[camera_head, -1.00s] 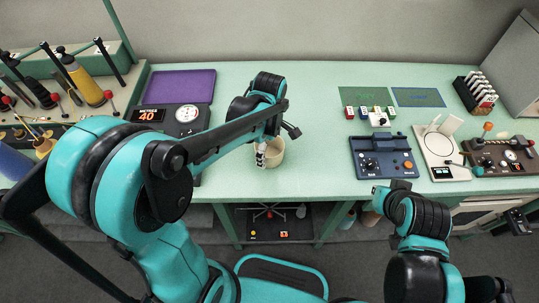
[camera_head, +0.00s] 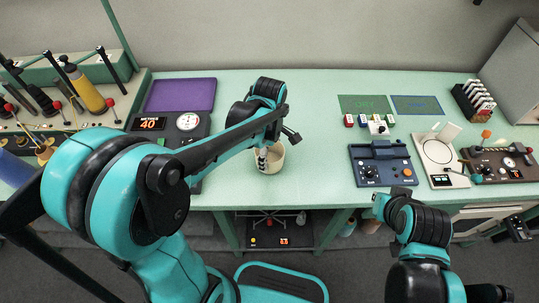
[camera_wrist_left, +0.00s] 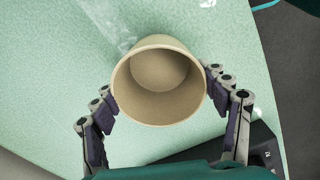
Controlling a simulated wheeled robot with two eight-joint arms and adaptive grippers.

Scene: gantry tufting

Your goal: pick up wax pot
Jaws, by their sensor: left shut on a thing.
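The wax pot looks like a round beige cup (camera_head: 275,158), standing upright near the front edge of the green table, left of centre. My left gripper (camera_head: 265,152) comes down over it from above and is shut on it. In the left wrist view the pot (camera_wrist_left: 158,82) faces the camera with its open mouth, and the two fingers of the left gripper (camera_wrist_left: 162,98) press on opposite sides of its rim. I cannot tell whether its base touches the table. My right arm (camera_head: 422,222) is at the lower right; its fingers cannot be made out.
A purple tray (camera_head: 180,94) and a dark box with a display (camera_head: 148,124) stand left of the pot. A blue device (camera_head: 380,165), a white scale (camera_head: 437,155) and a brown control box (camera_head: 500,165) stand at the right.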

